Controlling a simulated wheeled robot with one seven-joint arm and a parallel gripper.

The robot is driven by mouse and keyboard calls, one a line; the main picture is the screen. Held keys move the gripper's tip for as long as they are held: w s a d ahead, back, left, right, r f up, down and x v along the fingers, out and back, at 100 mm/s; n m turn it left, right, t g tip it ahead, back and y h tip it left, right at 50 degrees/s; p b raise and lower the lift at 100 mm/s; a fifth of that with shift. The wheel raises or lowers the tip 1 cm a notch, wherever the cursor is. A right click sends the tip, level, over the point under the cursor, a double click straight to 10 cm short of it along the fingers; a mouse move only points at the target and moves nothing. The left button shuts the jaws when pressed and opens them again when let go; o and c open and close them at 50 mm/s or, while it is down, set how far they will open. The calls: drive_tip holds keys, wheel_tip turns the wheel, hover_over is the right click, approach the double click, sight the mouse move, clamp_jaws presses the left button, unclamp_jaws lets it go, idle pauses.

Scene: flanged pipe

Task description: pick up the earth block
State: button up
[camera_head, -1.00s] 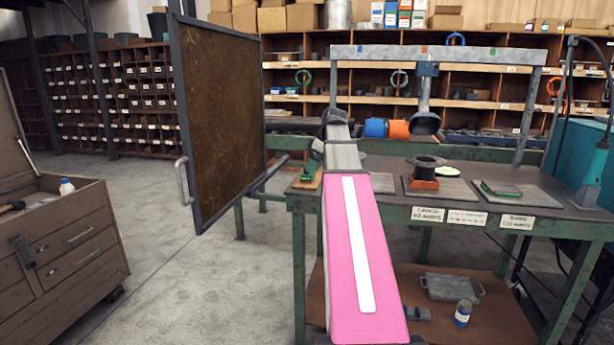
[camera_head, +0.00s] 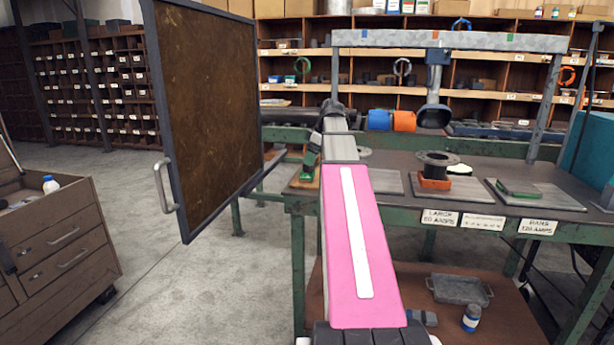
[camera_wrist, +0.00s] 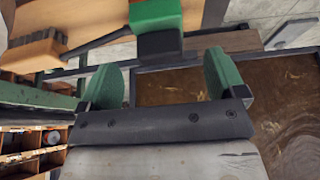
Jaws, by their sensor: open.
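A green block, which I take to be the earth block (camera_wrist: 157,22), shows at the top of the wrist view, cut off by the frame edge. In the head view, my gripper (camera_head: 309,160) hangs over the left end of the green-framed bench (camera_head: 395,222). The block cannot be told clearly from the green fingers there.
A brown framed screen (camera_head: 205,110) with a handle stands just left of the bench. A drawer cabinet (camera_head: 60,240) stands at left.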

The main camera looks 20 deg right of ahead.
sight(305, 168)
drive_tip(key=shift+a+x, duration=0.2)
drive_tip(key=shift+x, duration=2.85)
drive_tip(key=shift+w+r, duration=0.1)
drive_tip(key=shift+w, duration=0.05)
drive_tip(key=c, duration=1)
